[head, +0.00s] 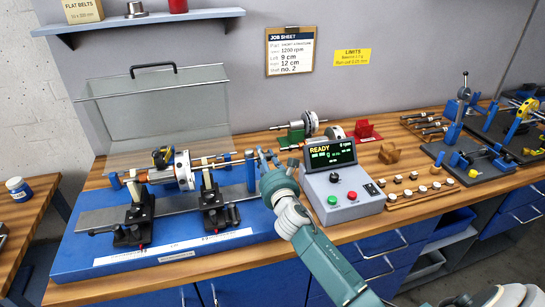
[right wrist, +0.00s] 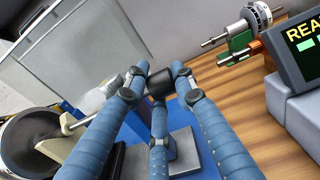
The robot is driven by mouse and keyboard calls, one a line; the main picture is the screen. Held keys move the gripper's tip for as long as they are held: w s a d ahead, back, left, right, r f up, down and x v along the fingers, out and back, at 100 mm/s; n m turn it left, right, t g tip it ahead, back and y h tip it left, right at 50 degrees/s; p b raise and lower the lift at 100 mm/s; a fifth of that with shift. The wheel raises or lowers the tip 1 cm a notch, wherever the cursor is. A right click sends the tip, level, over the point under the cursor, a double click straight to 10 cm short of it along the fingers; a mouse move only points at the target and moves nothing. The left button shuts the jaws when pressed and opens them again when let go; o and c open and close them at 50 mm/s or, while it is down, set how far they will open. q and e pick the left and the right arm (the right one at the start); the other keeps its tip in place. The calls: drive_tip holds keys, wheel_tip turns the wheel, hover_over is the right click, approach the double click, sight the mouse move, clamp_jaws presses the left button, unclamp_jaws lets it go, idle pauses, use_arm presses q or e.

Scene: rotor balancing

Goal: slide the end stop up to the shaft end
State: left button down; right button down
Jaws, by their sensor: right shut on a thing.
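The rotor (head: 183,170), a pale disc on a shaft, lies across two black pedestals (head: 212,215) on the blue balancing machine base (head: 75,262). The end stop (head: 250,172) is a blue post at the right of the machine, beyond the shaft's right end. My right gripper (head: 265,158) is at the end stop's top. In the right wrist view its fingers (right wrist: 160,80) are shut on the end stop's dark cylindrical part (right wrist: 158,84). The gap between stop and shaft end is hard to judge behind the fingers.
A clear raised guard (head: 150,110) stands behind the machine. The control box (head: 342,185), showing READY, is close to the right of my right arm. Another rotor on a green stand (head: 296,135) is behind it. Small weights (head: 418,190) lie farther right.

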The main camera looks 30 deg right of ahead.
drive_tip(key=c, duration=1.5)
unclamp_jaws()
drive_tip(key=shift+r, duration=0.4)
drive_tip(key=shift+f, duration=0.1)
drive_tip(key=shift+s+f, duration=0.2)
drive_tip(key=shift+s, duration=0.35)
drive_tip(key=v, duration=1.1)
drive_tip(key=shift+a+r, duration=0.15)
drive_tip(key=shift+a, duration=0.05)
